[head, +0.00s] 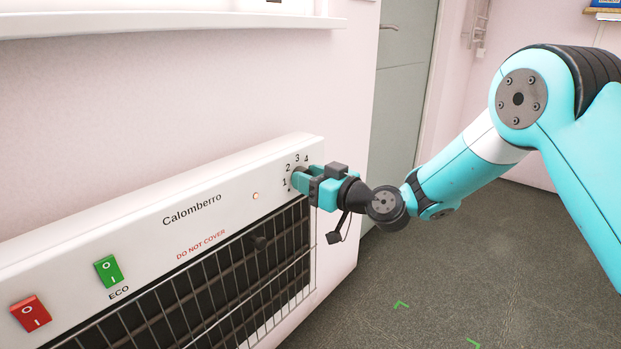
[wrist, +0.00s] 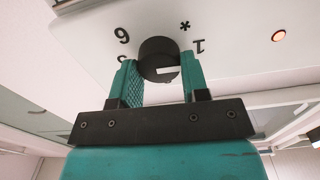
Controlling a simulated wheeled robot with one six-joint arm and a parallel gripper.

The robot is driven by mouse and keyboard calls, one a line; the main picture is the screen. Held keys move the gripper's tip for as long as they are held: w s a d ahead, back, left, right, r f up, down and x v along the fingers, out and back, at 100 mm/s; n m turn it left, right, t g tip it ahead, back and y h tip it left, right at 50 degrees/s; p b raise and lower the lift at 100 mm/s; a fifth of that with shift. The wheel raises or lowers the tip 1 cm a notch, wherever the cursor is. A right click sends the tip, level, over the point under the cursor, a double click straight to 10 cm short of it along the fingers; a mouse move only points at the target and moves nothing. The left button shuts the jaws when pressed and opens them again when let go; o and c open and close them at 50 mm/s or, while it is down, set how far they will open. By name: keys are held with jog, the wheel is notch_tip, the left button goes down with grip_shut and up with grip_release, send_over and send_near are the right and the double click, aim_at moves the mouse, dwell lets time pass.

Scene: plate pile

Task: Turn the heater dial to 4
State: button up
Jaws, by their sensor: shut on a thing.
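The heater dial (wrist: 158,54) is a round black knob on the white heater panel. That view is upside down; a star and a 1 show right of the dial and a 6 at upper left. The other numbers are hidden or cut off by my gripper. My teal gripper (head: 297,181) is at the right end of the heater (head: 150,222), its fingers shut on the dial from both sides, also in the wrist view (wrist: 159,70).
A red switch (head: 31,313) and a green ECO switch (head: 108,271) are on the heater's left part. A small lamp (head: 255,196) glows left of the dial. A wire grille (head: 200,310) lies below. The floor (head: 440,260) at right is clear.

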jog(key=m+p, duration=0.4)
jog(key=m, duration=0.4)
jog(key=m+p, duration=0.4)
jog(key=m, duration=0.5)
jog(key=m+p, duration=0.5)
jog(key=m, duration=0.4)
jog(key=shift+f, duration=0.25)
jog(key=shift+a, duration=0.1)
jog(key=o, duration=0.9)
jog(key=shift+w+f, duration=0.1)
